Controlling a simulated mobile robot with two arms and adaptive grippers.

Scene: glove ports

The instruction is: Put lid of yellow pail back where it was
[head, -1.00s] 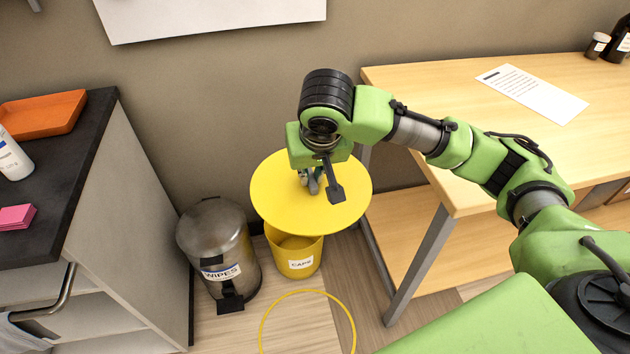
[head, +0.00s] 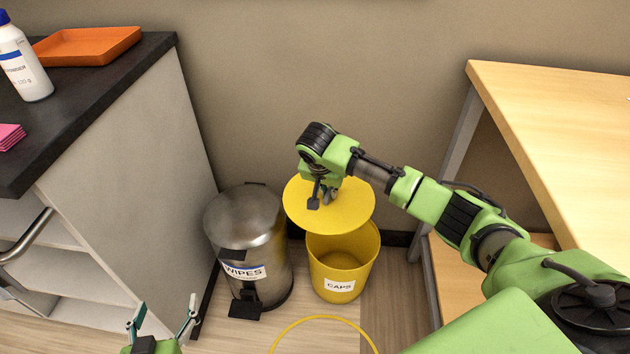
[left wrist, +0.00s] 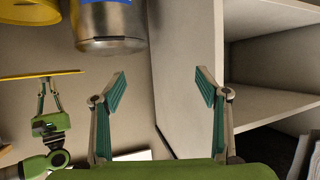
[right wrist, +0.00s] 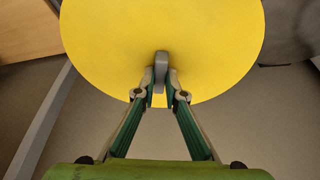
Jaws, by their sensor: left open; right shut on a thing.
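The yellow pail (head: 342,285), labelled CAPS, stands open on the floor, its inside partly visible. Its round yellow lid (head: 350,212) is held above the pail, towards the wall and left, covering the rear of its mouth from the head camera. My right gripper (head: 328,196) is shut on the lid's grey knob (right wrist: 161,72). The left wrist view shows the lid edge-on (left wrist: 30,76), apart from the pail (left wrist: 28,12). My left gripper (head: 163,318) is open and empty, low at the front left; its spread fingers also show in the left wrist view (left wrist: 160,88).
A steel pedal bin (head: 250,245) labelled WIPES stands just left of the pail. A yellow ring (head: 322,319) lies on the floor in front. A dark-topped cabinet (head: 130,150) is at the left and a wooden table (head: 570,120) at the right.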

